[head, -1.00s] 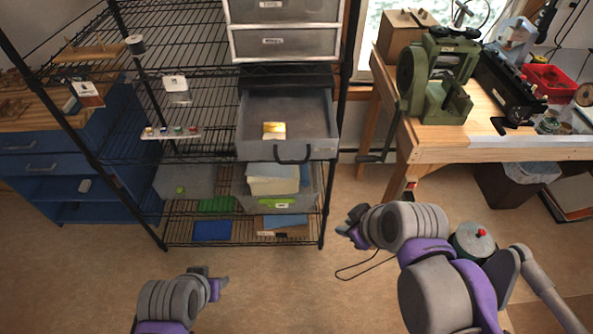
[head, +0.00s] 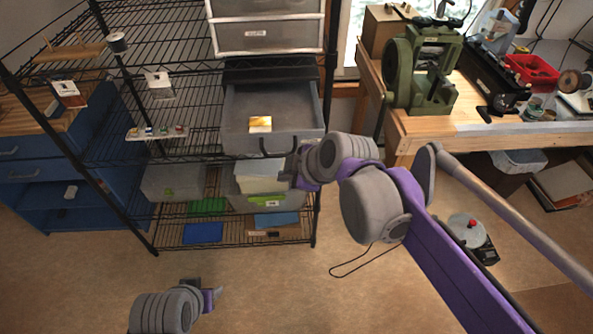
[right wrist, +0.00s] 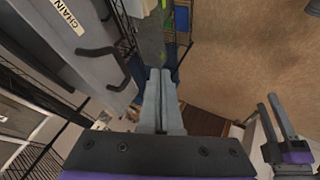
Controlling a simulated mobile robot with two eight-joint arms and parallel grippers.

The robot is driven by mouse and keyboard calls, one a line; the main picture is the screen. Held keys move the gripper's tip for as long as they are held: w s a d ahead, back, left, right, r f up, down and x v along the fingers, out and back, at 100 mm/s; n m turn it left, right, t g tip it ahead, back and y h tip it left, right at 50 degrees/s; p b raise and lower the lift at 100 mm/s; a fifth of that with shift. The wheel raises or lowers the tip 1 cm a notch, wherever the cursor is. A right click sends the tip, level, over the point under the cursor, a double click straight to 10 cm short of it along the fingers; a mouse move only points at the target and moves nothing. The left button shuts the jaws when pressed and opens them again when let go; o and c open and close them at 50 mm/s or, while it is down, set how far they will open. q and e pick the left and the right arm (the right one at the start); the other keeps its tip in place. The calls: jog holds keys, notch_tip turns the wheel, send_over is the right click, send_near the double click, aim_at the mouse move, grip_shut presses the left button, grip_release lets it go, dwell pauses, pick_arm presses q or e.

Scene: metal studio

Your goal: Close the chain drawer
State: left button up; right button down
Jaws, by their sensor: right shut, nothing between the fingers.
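The chain drawer (head: 285,102) is a grey drawer in the wire rack, pulled out, with a small yellow-and-white box (head: 260,124) inside. Its front bears a CHAIN label (right wrist: 67,14) and a dark handle (right wrist: 103,64) in the right wrist view. My right gripper (head: 294,166) is at the drawer's front right corner, just below and right of the handle. In the right wrist view its fingers (right wrist: 160,78) are together and empty, beside the drawer front. My left gripper (head: 212,292) hangs low in front of the rack, away from the drawer, its fingers apart in the right wrist view (right wrist: 275,110).
Shut white-framed drawers (head: 265,34) stand above. Grey bins (head: 172,182) sit on the shelf below. A black rack post (head: 329,80) stands right of the drawer. A wooden workbench (head: 470,133) with a green machine (head: 424,72) is at the right. Open floor lies in front.

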pick_arm(q)
jog(key=shift+r, duration=0.15)
pick_arm(e)
jog(key=shift+w+a, duration=0.2)
jog(key=shift+w, duration=2)
jog(key=p, duration=0.6)
send_near(273, 110)
jog(key=x, duration=0.5)
jog(key=shift+w, duration=0.15)
pick_arm(q)
notch_tip(273, 110, up, 7)
jog(key=w, duration=0.1)
jog(key=shift+w, duration=0.4)
pick_arm(e)
jog(key=shift+r, duration=0.1)
